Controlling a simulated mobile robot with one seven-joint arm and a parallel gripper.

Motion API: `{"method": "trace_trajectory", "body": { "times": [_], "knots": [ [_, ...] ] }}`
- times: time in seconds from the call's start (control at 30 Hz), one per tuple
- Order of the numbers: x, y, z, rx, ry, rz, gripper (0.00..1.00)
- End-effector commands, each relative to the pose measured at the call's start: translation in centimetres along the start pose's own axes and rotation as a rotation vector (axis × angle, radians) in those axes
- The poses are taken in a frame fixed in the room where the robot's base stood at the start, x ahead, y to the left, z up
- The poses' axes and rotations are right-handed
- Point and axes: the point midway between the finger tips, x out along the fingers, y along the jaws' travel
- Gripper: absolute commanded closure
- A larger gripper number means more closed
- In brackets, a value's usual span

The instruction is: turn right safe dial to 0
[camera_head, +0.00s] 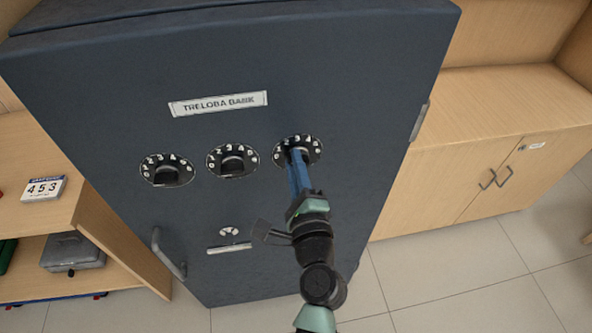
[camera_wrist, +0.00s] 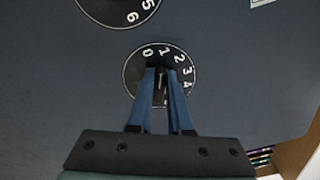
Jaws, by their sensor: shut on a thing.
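The right safe dial (camera_head: 313,143) is a black disc with white numbers on the dark blue safe front. My gripper (camera_head: 299,154) reaches up to it from below, its blue fingers shut on the dial's knob. In the wrist view the dial (camera_wrist: 134,72) shows 0, 1, 2, 3 and 4 around its upper and right rim. There my gripper's fingertips (camera_wrist: 162,72) straddle the dark knob, just below the 0 and 1. The fingers hide the lower part of the dial. I cannot tell exactly which number the knob points to.
The middle dial (camera_head: 232,160) and left dial (camera_head: 167,169) are beside it. A safe handle (camera_head: 168,253) sticks out at lower left. A card reading 453 (camera_head: 43,188) stands on the left wooden shelf. Wooden cabinets (camera_head: 500,140) stand at right, with open tiled floor (camera_head: 450,280) in front.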

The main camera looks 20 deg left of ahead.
Motion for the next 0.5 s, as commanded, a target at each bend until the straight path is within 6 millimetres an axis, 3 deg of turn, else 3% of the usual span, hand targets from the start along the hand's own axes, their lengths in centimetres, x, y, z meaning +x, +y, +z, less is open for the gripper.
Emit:
{"method": "trace_trajectory", "body": {
  "times": [0.5],
  "knots": [
    [0.00, 0.72, -0.20, -0.373, 0.000, 0.001, 1.00]
  ]
}}
